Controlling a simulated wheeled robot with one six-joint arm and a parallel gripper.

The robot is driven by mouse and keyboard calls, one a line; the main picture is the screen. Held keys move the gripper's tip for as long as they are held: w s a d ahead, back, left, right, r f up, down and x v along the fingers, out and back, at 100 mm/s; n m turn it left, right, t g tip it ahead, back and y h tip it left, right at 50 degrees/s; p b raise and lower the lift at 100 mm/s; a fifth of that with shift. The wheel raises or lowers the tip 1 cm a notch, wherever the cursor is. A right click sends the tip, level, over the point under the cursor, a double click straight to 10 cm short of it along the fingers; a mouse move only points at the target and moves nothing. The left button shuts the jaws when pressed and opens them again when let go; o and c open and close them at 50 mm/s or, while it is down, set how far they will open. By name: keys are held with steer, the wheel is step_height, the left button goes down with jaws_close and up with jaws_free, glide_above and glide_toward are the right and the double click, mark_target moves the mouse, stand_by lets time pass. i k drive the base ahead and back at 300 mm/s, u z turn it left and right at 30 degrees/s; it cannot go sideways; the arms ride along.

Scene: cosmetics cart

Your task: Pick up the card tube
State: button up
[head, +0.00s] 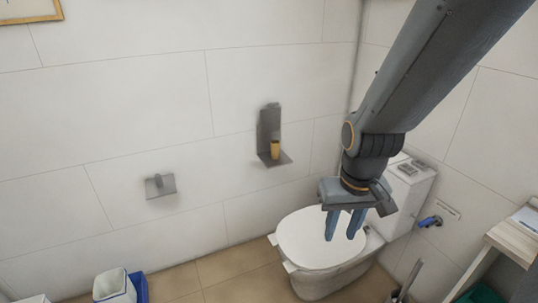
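The card tube (275,149) is a small tan cylinder that stands upright on the ledge of a grey wall holder (268,124), left of the toilet. My gripper (341,237) hangs to the right of the tube and lower in the picture, with its fingers pointing down in front of the toilet lid. The two blue-grey fingers are apart with nothing between them. The gripper is clear of the tube in the picture. The tube's lower end meets the ledge and its back is hidden.
A white toilet (308,240) with a closed lid stands behind my gripper. A second grey wall bracket (160,185) is at the left. A white bin (113,288) is on the floor, and a wooden table (514,240) is at the right edge. The wall around the holder is bare.

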mark_target(275, 145)
steer(key=u, duration=2.3)
steer(key=i, duration=2)
steer(key=z, duration=2.95)
steer(key=i, duration=1.5)
steer(key=u, duration=0.05)
